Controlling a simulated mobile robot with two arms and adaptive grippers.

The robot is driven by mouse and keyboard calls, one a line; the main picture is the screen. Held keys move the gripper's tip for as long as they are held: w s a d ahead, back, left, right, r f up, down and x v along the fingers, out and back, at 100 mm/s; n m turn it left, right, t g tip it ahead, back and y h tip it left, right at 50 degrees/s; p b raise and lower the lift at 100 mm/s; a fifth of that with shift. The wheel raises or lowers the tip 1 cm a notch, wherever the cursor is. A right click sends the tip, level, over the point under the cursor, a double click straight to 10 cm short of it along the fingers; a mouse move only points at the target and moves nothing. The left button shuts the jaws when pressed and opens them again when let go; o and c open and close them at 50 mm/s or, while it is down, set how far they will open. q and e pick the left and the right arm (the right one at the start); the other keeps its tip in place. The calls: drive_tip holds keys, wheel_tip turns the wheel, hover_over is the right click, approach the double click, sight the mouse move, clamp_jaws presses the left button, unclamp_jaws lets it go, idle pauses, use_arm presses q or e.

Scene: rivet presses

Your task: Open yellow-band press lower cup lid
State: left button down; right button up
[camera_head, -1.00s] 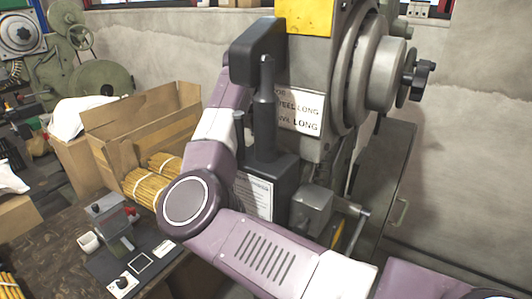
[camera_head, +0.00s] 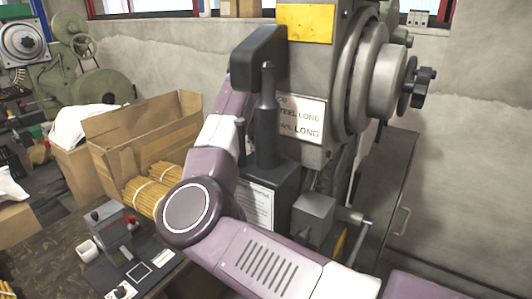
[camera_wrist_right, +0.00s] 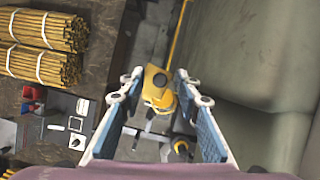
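The press (camera_head: 345,75) with a yellow plate (camera_head: 305,22) at its top fills the middle of the head view. My right arm crosses in front of it, and its forearm runs up behind the dark press head, so the right gripper is hidden there. In the right wrist view my right gripper (camera_wrist_right: 157,76) is open, its two blue-padded fingers spread apart. A yellow rounded part (camera_wrist_right: 159,97), perhaps the lower cup lid, shows between the fingers. I cannot tell how far it is from them, and no contact shows. My left gripper is not in view.
A cardboard box (camera_head: 140,130) with bundled yellow rods (camera_head: 150,185) stands left of the press. A small grey device (camera_head: 113,225) sits on the dark table. A grey cabinet (camera_head: 385,190) and bare wall are on the right.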

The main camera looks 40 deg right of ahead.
drive_tip(key=v, duration=1.2)
